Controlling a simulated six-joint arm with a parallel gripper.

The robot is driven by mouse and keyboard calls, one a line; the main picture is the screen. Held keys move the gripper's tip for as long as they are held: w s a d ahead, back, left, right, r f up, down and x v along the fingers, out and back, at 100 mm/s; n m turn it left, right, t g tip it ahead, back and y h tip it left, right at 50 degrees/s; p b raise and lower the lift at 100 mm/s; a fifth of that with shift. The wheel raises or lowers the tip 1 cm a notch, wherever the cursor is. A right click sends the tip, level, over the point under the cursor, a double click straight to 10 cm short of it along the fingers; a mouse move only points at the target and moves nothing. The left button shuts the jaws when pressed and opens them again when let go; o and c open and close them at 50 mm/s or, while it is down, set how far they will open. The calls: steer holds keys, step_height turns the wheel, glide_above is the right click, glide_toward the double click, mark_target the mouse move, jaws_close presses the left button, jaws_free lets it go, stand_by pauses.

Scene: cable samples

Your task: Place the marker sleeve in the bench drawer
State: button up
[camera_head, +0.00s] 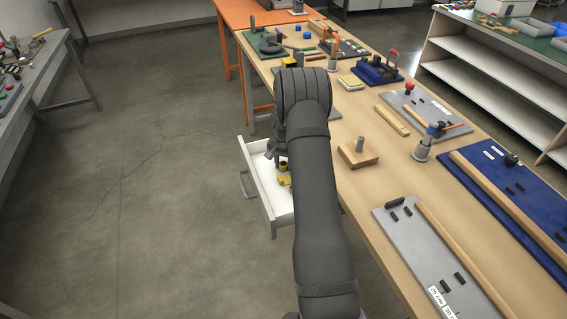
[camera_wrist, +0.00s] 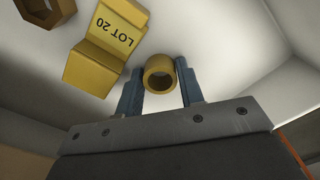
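The marker sleeve, a short brass-coloured ring (camera_wrist: 160,58), is between the fingertips of my gripper (camera_wrist: 160,80) in the wrist view, its open end facing the camera. Both fingers appear to touch its sides. The bench drawer (camera_head: 257,181) is pulled out from the left side of the bench, with a white inside. My gripper (camera_head: 272,150) is at the drawer, partly hidden by my arm. The wrist view shows the pale drawer inside (camera_wrist: 225,40) around the sleeve. I cannot tell whether the sleeve touches the drawer floor.
In the drawer, a yellow block marked LOT 20 (camera_wrist: 105,45) lies beside the sleeve, and a brass hexagonal piece (camera_wrist: 45,8) lies farther left. The drawer walls are close around. The bench top (camera_head: 375,180) carries boards, a wooden block with a peg (camera_head: 357,155) and cups.

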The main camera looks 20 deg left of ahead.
steer(key=o, duration=0.4)
steer(key=shift+r, duration=0.1)
step_height(320, 180, up, 12)
stand_by(0.3)
steer(key=shift+f, duration=4.1)
